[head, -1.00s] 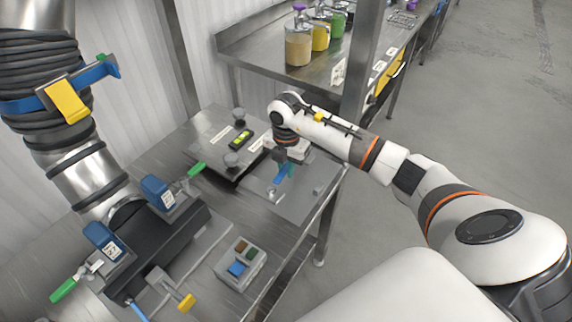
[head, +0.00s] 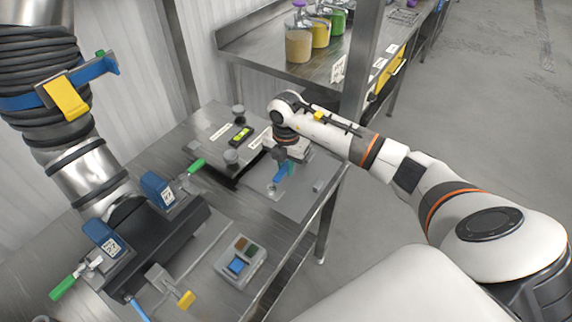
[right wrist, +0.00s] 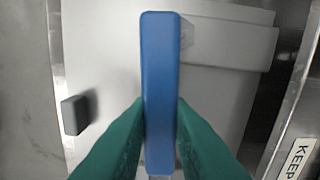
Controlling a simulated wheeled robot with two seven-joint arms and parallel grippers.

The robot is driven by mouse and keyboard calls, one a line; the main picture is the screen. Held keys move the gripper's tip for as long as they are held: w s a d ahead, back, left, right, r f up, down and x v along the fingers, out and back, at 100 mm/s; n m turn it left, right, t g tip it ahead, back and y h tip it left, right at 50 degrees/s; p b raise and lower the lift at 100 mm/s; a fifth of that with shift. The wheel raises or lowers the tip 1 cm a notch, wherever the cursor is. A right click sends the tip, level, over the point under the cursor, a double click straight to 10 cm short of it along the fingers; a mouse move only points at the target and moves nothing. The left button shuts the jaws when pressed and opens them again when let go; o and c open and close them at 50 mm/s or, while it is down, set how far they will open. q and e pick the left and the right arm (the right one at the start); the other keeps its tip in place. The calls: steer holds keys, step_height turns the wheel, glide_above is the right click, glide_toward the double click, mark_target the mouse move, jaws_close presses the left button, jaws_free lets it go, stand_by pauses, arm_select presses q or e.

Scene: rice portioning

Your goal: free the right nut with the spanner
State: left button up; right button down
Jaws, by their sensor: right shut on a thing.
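My right gripper (head: 284,168) is low over a flat grey plate on the metal bench, with its arm coming in from the right. Its green fingers are shut on the blue handle of the spanner (right wrist: 160,85), which stands lengthwise between them in the right wrist view. The blue handle also shows small in the head view (head: 280,175). The spanner's working end is hard to make out. A pale faceted shape (right wrist: 187,34), perhaps a nut, is partly hidden behind the handle; I cannot tell whether the spanner touches it. My left gripper is not in view.
A plate with dark knobs (head: 232,158) and a yellow-green level (head: 241,134) lies left of the gripper. A button box (head: 240,262) and a clamp with green handles (head: 196,165) stand nearer. A metal post (head: 362,60) rises behind my right arm.

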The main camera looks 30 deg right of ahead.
steer(key=shift+f+b, duration=0.55)
steer(key=shift+f, duration=0.35)
stand_by(0.9)
steer(key=shift+d, duration=0.1)
stand_by(0.3)
steer(key=shift+s+d+n, duration=0.4)
steer(key=shift+s+n, duration=0.35)
steer(key=shift+n, duration=0.25)
steer(key=shift+s+d+n, duration=0.55)
steer(key=shift+s+n, duration=0.1)
steer(key=shift+n, duration=0.25)
